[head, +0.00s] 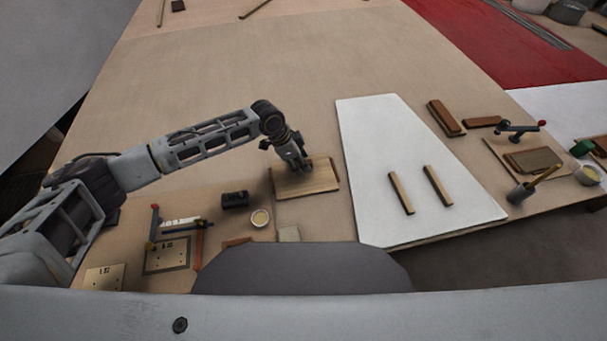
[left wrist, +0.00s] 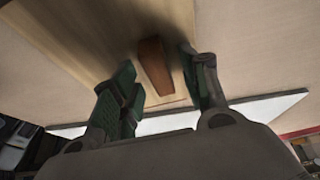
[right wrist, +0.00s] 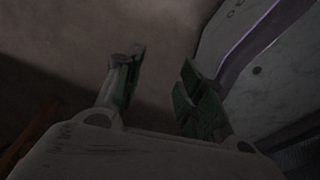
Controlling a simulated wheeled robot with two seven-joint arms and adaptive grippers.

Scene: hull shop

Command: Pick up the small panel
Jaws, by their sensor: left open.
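The small panel (head: 318,182) is a light wooden board lying on the table, left of the white sheet. My left gripper (head: 299,166) points down over its far part. In the left wrist view a reddish-brown block (left wrist: 154,66) stands out against the panel (left wrist: 105,28), between the two open fingers of the left gripper (left wrist: 160,64). I cannot tell whether the fingers touch anything. My right gripper (right wrist: 160,75) shows only in its own wrist view, with its fingers apart and nothing between them.
The white tapered sheet (head: 390,140) with two wooden strips lies right of the panel. The table beyond the panel is clear.

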